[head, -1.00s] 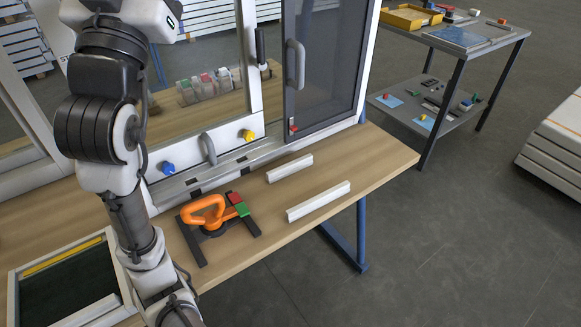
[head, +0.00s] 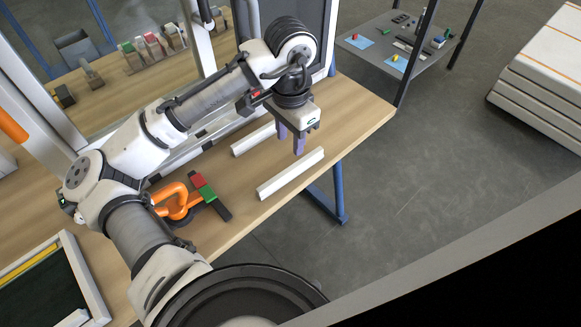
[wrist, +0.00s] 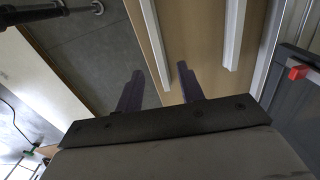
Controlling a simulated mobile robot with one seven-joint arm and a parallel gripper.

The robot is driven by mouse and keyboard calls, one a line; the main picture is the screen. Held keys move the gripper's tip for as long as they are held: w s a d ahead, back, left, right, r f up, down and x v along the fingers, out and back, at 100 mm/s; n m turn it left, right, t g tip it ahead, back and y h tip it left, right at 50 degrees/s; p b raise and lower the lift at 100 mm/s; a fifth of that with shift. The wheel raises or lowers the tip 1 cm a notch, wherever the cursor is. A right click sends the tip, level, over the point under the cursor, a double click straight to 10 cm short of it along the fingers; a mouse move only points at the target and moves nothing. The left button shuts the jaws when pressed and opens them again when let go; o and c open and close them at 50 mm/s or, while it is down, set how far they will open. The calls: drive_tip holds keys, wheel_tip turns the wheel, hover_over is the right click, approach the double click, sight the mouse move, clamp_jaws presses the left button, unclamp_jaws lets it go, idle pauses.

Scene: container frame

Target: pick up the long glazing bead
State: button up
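The long glazing bead (head: 290,174) is a white strip lying on the wooden bench near its front edge. A shorter white bead (head: 253,138) lies behind it, roughly parallel. My gripper (head: 290,145) points down above the bench, between the two beads in the head view and apart from both. Its two purple fingers are spread with nothing between them. In the wrist view the long bead (wrist: 155,40) runs up from between the fingertips (wrist: 160,85), and the shorter bead (wrist: 235,35) is to the right.
An orange-handled tool (head: 177,200) with red and green blocks sits left of the beads. The window frame and dark door panel (head: 300,20) stand close behind. A framed dark tray (head: 45,285) is at the bench's left. Floor (head: 400,200) is open beyond the front edge.

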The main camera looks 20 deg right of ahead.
wheel_tip(320, 180, down, 4)
drive_tip(key=shift+s+f+p, duration=0.15)
drive_tip(key=shift+f+p, duration=0.2)
drive_tip(key=shift+f, duration=0.95)
drive_tip(key=shift+s+f+p, duration=0.1)
drive_tip(key=shift+f+p, duration=0.25)
drive_tip(key=shift+f, duration=0.95)
clamp_jaws()
